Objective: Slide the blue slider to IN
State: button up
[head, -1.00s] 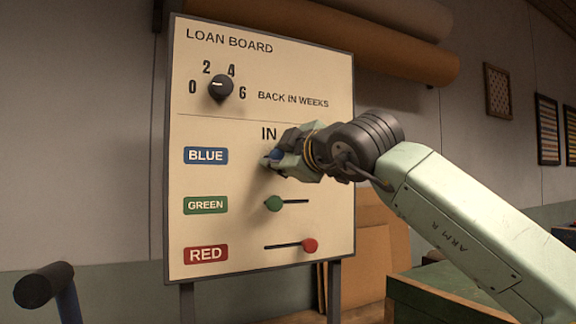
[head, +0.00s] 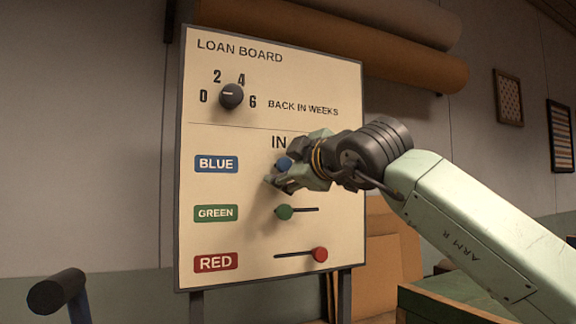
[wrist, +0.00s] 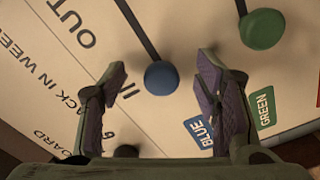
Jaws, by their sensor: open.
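The blue slider knob (head: 283,163) sits below the IN label (head: 278,142) on the upright loan board (head: 225,130), in the BLUE row (head: 216,164). In the wrist view the round blue knob (wrist: 160,78) is at the end of its dark slot beside IN; the slot runs up and left toward OUT (wrist: 72,25). My gripper (wrist: 162,70) is open, with one finger on each side of the knob and visible gaps between. In the head view my gripper (head: 288,166) hides most of the blue slot.
The green knob (head: 284,211) sits at the left end of its slot just below my gripper. The red knob (head: 320,254) is at the right end of its slot. A black dial (head: 231,96) is above. A dark post (head: 57,290) stands at lower left.

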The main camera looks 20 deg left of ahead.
jog(key=shift+s+d+f+b, duration=0.15)
jog(key=shift+s+d+b, duration=0.25)
jog(key=shift+d+b, duration=0.2)
jog(key=b+v, duration=0.4)
jog(key=v, duration=0.3)
jog(key=shift+s, duration=0.3)
jog(key=shift+d, duration=0.15)
